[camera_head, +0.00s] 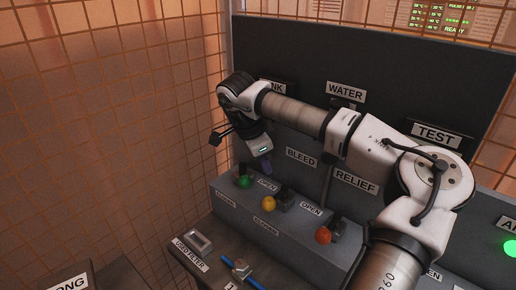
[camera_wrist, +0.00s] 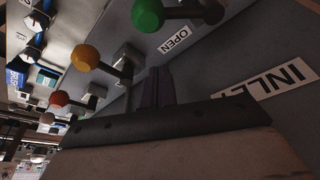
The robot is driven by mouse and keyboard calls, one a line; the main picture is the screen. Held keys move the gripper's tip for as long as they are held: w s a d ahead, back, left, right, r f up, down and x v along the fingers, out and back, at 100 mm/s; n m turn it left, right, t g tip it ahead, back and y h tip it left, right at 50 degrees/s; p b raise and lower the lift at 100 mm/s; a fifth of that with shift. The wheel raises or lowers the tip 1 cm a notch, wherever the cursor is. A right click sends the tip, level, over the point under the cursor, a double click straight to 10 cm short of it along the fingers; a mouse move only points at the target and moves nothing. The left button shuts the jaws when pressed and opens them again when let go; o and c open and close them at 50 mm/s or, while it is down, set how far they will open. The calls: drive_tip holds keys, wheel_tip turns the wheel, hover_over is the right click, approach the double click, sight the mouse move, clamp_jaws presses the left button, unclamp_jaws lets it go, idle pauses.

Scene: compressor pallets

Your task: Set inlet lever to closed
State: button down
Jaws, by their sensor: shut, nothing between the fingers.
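The green-knobbed lever (camera_head: 245,182) stands at the left end of the grey ledge, and its knob shows at the top of the wrist view (camera_wrist: 148,15). The INLET sign (camera_wrist: 275,88) is on the panel near it in the wrist view; my arm hides it in the head view. An OPEN label (camera_head: 267,184) lies right of the green knob, and a CLOSED label (camera_head: 226,198) is on the ledge's front edge. My gripper (camera_head: 266,168) is shut and empty, pointing down just above and right of the green knob, apparently apart from it. I cannot tell the lever's exact setting.
A yellow-knobbed lever (camera_head: 268,203) and a red-knobbed lever (camera_head: 323,236) follow to the right, under the BLEED (camera_head: 301,157) and RELIEF (camera_head: 355,181) signs. The dark panel (camera_head: 300,50) rises close behind. A lower bench with a blue pipe (camera_head: 254,283) is in front.

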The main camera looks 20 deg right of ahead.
sight(244, 175)
drive_tip(key=x, duration=0.3)
drive_tip(key=shift+f+p, duration=0.25)
drive_tip(key=shift+p, duration=0.15)
drive_tip(key=a, duration=0.1)
drive_tip(key=a+p, duration=0.1)
drive_tip(key=shift+a+r, duration=0.3)
drive_tip(key=shift+r, duration=0.1)
drive_tip(key=shift+s+a+p, duration=0.1)
drive_tip(key=shift+a+p, duration=0.25)
drive_tip(key=shift+a, duration=0.25)
